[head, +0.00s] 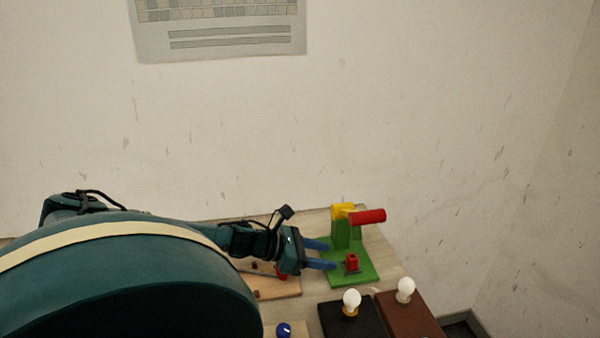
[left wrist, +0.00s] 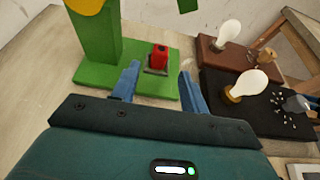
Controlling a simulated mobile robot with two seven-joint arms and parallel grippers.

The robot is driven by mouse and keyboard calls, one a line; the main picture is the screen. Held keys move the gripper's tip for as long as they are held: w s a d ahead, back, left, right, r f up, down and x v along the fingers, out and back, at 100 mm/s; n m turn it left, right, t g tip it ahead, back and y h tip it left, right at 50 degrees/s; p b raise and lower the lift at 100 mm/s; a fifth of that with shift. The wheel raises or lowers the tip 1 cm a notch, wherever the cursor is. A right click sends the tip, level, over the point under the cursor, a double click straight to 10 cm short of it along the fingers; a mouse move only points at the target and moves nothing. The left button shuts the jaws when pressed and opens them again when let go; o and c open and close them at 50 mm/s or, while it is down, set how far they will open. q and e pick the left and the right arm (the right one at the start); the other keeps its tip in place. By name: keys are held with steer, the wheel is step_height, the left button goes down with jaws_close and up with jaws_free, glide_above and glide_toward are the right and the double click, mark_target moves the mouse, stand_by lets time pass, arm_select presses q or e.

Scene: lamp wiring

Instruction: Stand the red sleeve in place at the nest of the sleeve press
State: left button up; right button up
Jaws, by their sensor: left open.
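The red sleeve (head: 352,262) stands upright at the dark nest (head: 346,270) on the green base of the sleeve press (head: 366,275). The press has a green post, a yellow top and a red handle (head: 368,216). In the left wrist view the red sleeve (left wrist: 159,56) stands upright on the dark nest plate (left wrist: 156,71). My left gripper (head: 327,255) is open, its blue fingers pointing at the sleeve from the left. In the left wrist view the fingers (left wrist: 158,82) are spread apart and empty, short of the sleeve. My right gripper is not in view.
A black block (head: 342,318) with a bulb (head: 351,300) and a brown block (head: 410,315) with another bulb (head: 404,289) stand in front of the press. A wooden board (head: 283,288) lies below my left gripper. The wall is close behind the table.

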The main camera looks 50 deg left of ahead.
arm_select(q)
steer(key=v, duration=0.4)
steer(key=shift+s+f+p, duration=0.1)
steer(key=shift+f+p, duration=0.05)
steer(key=shift+p, duration=0.15)
steer(key=shift+s+a+r, duration=0.35)
steer(key=shift+s, duration=0.1)
